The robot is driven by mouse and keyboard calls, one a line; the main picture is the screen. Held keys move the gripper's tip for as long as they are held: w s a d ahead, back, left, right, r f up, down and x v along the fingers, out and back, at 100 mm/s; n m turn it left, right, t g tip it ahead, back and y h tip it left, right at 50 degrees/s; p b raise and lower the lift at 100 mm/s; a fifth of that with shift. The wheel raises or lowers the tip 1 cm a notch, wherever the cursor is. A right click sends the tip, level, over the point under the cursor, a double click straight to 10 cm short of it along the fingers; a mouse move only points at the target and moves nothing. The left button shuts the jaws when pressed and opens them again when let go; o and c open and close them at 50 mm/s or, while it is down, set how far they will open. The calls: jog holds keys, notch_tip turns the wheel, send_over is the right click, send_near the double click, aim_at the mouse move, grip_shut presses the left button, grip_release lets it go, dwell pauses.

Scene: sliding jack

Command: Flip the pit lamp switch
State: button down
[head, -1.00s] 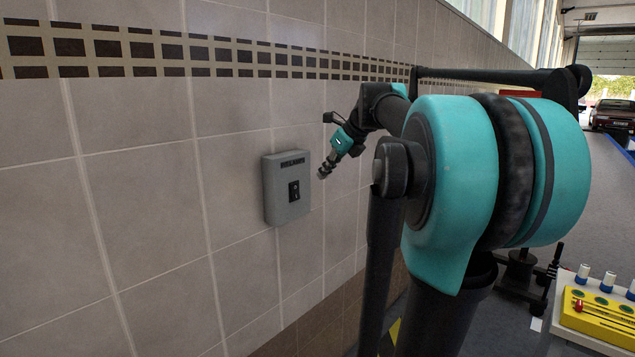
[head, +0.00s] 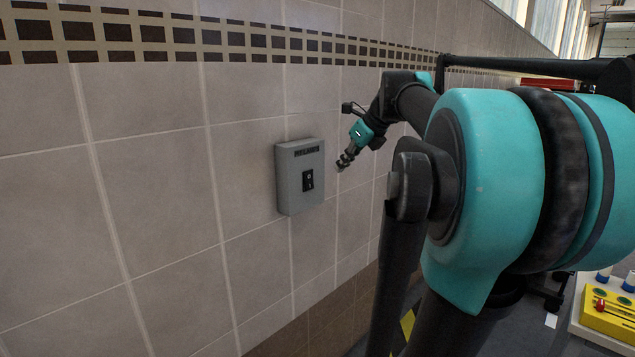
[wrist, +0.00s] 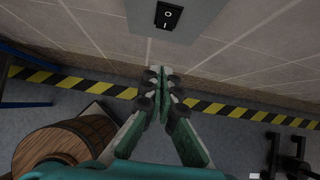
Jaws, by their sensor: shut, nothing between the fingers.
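The pit lamp switch is a black rocker (head: 308,180) on a grey wall box (head: 288,190) with a dark label strip along its top. My gripper (head: 343,161) is just to the right of the box in the head view, its fingers pointing down toward it and apart from the rocker. In the wrist view the rocker (wrist: 168,15) shows at the top, with "O" and "I" marks, on the grey box (wrist: 200,20). My gripper (wrist: 162,75) shows there below the rocker, fingers together and empty. Whether the fingers touch the box is not clear.
The tiled wall (head: 150,180) left of the box is clear. A yellow panel with knobs (head: 608,312) stands at the lower right. In the wrist view a wooden barrel (wrist: 65,145) stands at lower left, and yellow-black floor tape (wrist: 225,108) runs along the wall.

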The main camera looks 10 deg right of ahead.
aim_at(310, 189)
jog(key=shift+w+a+r+x, duration=0.25)
jog(key=shift+w+r+x, duration=0.05)
jog(key=shift+x, duration=1.85)
jog(key=shift+w+a+r+x, duration=0.2)
jog(key=shift+w+r+x, duration=0.1)
jog(key=shift+x, duration=1.9)
jog(key=shift+w+a+r+x, duration=0.25)
jog(key=shift+w+x, duration=0.05)
jog(key=shift+x, duration=1.85)
jog(key=shift+w+a+f, duration=0.1)
jog(key=shift+w+a, duration=0.05)
jog(key=shift+w, duration=0.1)
